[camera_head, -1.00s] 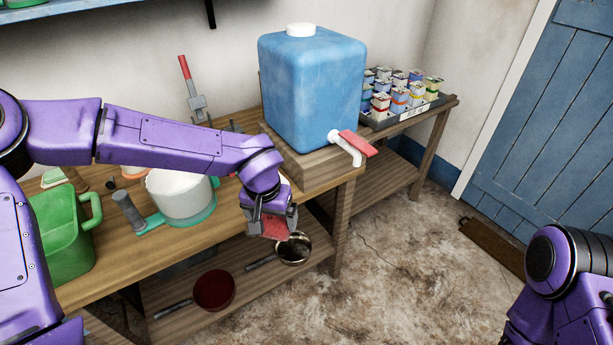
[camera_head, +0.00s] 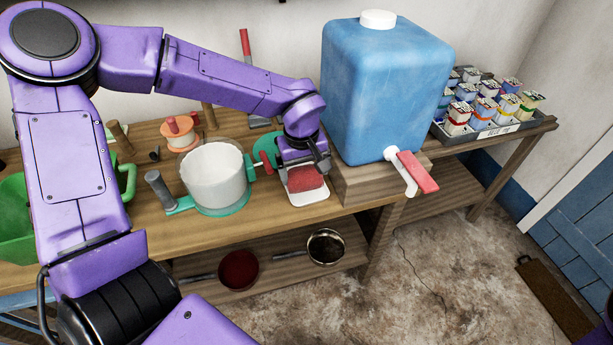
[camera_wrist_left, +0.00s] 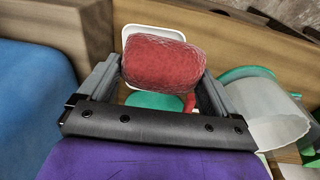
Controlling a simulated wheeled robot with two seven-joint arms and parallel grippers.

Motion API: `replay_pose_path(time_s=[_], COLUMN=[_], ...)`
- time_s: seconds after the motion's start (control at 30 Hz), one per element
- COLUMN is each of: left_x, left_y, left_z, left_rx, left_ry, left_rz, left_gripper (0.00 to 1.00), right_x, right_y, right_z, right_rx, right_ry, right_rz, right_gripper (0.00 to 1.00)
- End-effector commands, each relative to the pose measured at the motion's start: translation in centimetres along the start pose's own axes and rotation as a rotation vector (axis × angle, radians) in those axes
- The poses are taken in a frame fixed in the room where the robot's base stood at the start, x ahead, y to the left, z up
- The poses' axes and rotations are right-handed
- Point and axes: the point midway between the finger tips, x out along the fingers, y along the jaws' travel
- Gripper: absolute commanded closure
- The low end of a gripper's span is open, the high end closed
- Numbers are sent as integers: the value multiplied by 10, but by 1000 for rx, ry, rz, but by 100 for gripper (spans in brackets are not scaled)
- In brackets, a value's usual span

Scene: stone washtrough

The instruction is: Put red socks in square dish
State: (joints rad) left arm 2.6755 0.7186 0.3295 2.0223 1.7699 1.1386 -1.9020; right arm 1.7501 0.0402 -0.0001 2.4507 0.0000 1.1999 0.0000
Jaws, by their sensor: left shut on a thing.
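The red socks (camera_head: 306,178) are a rolled red bundle held between the fingers of my left gripper (camera_head: 304,172). In the left wrist view the red socks (camera_wrist_left: 164,62) fill the space between the two grey fingers. A white square dish (camera_head: 309,197) lies on the wooden table under the socks, and its rim also shows behind them in the left wrist view (camera_wrist_left: 150,29). The socks are over the dish; I cannot tell whether they touch it. My right gripper is not in view.
A blue water container (camera_head: 384,90) with a red-handled tap (camera_head: 412,172) stands close to the right of the gripper. A white pot (camera_head: 215,178) in a teal-based holder stands to the left. A tray of small tins (camera_head: 490,108) stands farther right. Pans lie on the lower shelf (camera_head: 290,265).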

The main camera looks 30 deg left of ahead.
Motion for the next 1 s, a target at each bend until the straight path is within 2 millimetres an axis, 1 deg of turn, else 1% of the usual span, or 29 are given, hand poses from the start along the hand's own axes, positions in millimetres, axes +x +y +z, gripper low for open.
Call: replay_pose_path(time_s=[0.03,0.13,0.27,0.4,0.5,0.7,0.83,0.87,1.0], left_x=[13,29,43,68,75,75,78,78,78], left_y=[2,6,10,8,8,9,8,8,8], left_z=[-7,-18,-25,-24,-24,-24,-23,-23,-23], left_rx=[-1,1,1,3,2,2,1,2,2], left_ry=[-2,1,-1,0,1,1,-1,-1,0], left_rz=[-6,-2,-2,-3,1,2,1,1,1], left_gripper=[45,45,45,45,45,45,45,0,0], right_x=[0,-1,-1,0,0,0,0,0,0], right_y=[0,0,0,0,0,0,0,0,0], right_z=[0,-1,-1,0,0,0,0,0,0], right_rx=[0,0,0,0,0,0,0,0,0], right_ry=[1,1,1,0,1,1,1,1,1], right_rz=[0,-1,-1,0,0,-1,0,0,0], right_gripper=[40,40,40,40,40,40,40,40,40])
